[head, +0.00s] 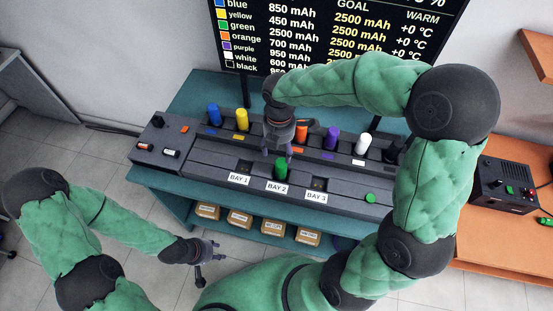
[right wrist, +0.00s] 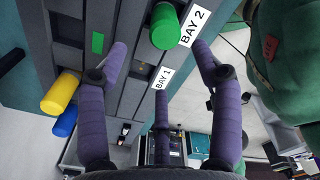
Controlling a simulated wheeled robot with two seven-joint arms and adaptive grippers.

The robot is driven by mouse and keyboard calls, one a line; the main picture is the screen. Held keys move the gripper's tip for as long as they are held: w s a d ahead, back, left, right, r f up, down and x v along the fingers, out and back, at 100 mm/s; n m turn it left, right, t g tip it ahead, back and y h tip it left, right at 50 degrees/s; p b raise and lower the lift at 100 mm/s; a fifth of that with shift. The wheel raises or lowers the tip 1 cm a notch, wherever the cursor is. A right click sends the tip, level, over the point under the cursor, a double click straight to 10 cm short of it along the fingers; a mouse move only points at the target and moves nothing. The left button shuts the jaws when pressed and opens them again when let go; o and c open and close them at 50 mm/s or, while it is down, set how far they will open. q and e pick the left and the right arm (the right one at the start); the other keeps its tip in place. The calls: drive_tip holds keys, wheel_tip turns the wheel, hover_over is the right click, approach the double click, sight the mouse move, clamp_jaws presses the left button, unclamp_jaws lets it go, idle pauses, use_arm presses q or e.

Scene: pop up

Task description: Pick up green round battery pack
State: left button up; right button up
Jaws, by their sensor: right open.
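The green round battery pack (head: 281,168) stands upright in the bay marked BAY 2 on the dark grey console. In the right wrist view the green pack (right wrist: 165,28) shows at the top, between and beyond the spread fingertips. My right gripper (head: 279,153) is open and empty, close above and behind the pack in the head view. Its purple fingers (right wrist: 160,58) are apart, and I see no contact with the pack. My left gripper (head: 210,250) hangs low at the left, away from the console, with its fingers spread and nothing in them.
Blue (head: 214,115), yellow (head: 242,119), orange (head: 302,132), purple (head: 332,137) and white (head: 363,144) packs stand in the console's back row. A green button (head: 371,198) is at the right. BAY 1 (head: 240,180) and BAY 3 (head: 316,196) labels flank BAY 2. A screen (head: 340,35) stands behind.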

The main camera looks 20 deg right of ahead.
sight(279, 161)
wheel_tip(279, 161, down, 5)
drive_tip(key=shift+s+f+b, duration=0.15)
drive_tip(key=shift+f+b, duration=0.05)
drive_tip(key=shift+b, duration=0.65)
drive_tip(key=f, duration=0.1)
drive_tip(key=f+b, duration=0.1)
drive_tip(key=f, duration=0.1)
drive_tip(key=f+b, duration=0.1)
drive_tip(key=f, duration=0.1)
drive_tip(key=shift+s+d, duration=0.15)
drive_tip(key=shift+s, duration=0.1)
clamp_jaws()
